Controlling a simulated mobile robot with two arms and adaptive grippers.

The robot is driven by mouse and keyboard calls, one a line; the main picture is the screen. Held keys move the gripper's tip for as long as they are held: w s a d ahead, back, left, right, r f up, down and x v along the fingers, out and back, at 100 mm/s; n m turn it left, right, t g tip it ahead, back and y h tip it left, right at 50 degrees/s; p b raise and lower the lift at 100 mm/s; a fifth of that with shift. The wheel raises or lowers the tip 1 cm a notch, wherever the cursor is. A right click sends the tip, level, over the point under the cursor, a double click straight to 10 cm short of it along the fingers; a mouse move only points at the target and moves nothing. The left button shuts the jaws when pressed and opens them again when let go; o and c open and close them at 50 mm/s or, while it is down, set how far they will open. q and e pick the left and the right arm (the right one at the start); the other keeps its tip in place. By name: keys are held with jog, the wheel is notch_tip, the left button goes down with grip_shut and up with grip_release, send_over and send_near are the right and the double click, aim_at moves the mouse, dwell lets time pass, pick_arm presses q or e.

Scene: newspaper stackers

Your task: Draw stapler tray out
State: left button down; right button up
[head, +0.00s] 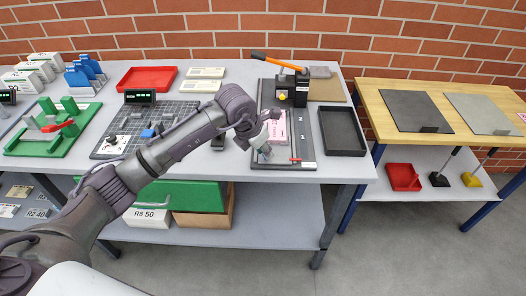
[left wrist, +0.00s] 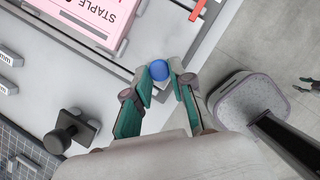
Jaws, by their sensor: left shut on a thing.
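The stapler (head: 292,88), black with a long orange lever (head: 275,60), stands at the back of a dark base board. In front of it a pale tray holds a pink block (head: 276,128), marked STAPLE in the left wrist view (left wrist: 85,22). A blue knob (left wrist: 158,69) is at the tray's front edge. My left gripper (head: 263,152) is at that front end, its teal fingers (left wrist: 162,80) shut on the blue knob. The gripper hides part of the tray in the head view.
A black tray (head: 342,131) lies right of the board. A small red part (head: 295,159) sits right of the gripper. A dark gridded mat (head: 110,140) and green fixture (head: 45,133) lie left. The table's front edge is close below the gripper, with open floor beyond.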

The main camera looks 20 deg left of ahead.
pick_arm(q)
jog(key=c, duration=1.3)
grip_release()
jog(key=shift+s+d+f, duration=0.15)
jog(key=shift+s+f, duration=0.05)
jog(key=shift+f, duration=0.1)
jog(key=o, duration=0.3)
jog(key=shift+w+r, duration=0.1)
jog(key=shift+r, duration=0.15)
jog(key=v, duration=1.1)
jog(key=shift+r, duration=0.35)
pick_arm(e)
jog(key=shift+w+a, duration=0.45)
jog(key=shift+w, duration=0.1)
